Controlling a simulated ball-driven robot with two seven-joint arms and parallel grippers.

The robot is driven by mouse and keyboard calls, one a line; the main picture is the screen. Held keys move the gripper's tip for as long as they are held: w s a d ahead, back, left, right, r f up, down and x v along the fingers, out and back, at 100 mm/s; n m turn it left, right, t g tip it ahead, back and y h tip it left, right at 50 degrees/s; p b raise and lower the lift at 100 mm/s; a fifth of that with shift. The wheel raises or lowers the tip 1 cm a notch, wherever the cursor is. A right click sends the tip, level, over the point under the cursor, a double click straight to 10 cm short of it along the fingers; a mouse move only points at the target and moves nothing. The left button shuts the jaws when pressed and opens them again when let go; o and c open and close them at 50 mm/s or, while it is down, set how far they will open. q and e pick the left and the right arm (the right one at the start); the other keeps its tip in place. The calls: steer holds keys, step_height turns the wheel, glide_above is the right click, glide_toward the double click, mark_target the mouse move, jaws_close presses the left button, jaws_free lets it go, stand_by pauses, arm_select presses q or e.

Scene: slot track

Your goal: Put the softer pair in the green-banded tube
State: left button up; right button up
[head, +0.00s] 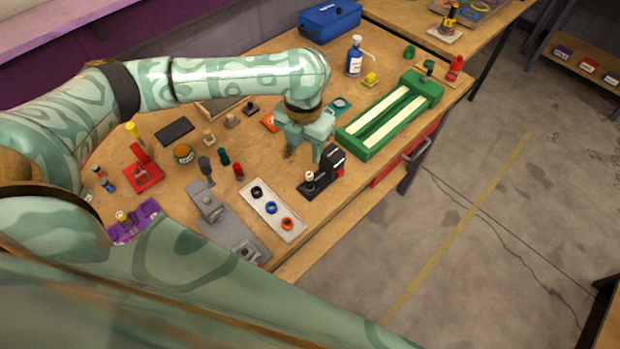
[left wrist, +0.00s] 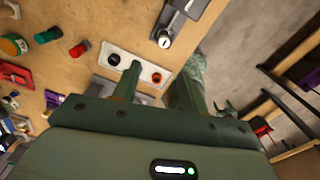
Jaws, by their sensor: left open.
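My left gripper (head: 304,155) is open and empty above the bench, left of the black device. In the left wrist view its fingers (left wrist: 158,85) hang apart over the white tray (left wrist: 98,70). The tray (head: 262,218) holds a black ring (head: 257,192), a blue ring (head: 271,208) and an orange ring (head: 287,223). The blue ring is hidden in the wrist view. I cannot tell which thing is the green-banded tube or which pair is softer. My right gripper is not visible.
A black device (head: 316,184) stands right of the tray. A grey fixture (head: 208,205) is to its left. A green track (head: 390,118) with two pale strips lies at the right. A red stand (head: 143,170) and purple holder (head: 133,222) are at the left.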

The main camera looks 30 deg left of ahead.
mark_target(309, 174)
arm_select(q)
step_height(309, 174, down, 4)
steer(key=shift+w+r+b, duration=0.1)
steer(key=shift+w+b, duration=0.05)
steer(key=shift+b, duration=0.25)
steer(key=shift+f, duration=0.8)
steer(key=f, duration=0.1)
steer(key=f+b, duration=0.1)
steer(key=f, duration=0.1)
steer(key=f+b, duration=0.1)
steer(key=shift+w+d+f, duration=0.3)
steer(key=shift+w, duration=0.1)
steer(key=shift+r, duration=0.1)
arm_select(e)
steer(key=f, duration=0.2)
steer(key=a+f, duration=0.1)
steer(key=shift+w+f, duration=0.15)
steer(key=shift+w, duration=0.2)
arm_select(q)
steer(key=c, duration=0.9)
jaws_close()
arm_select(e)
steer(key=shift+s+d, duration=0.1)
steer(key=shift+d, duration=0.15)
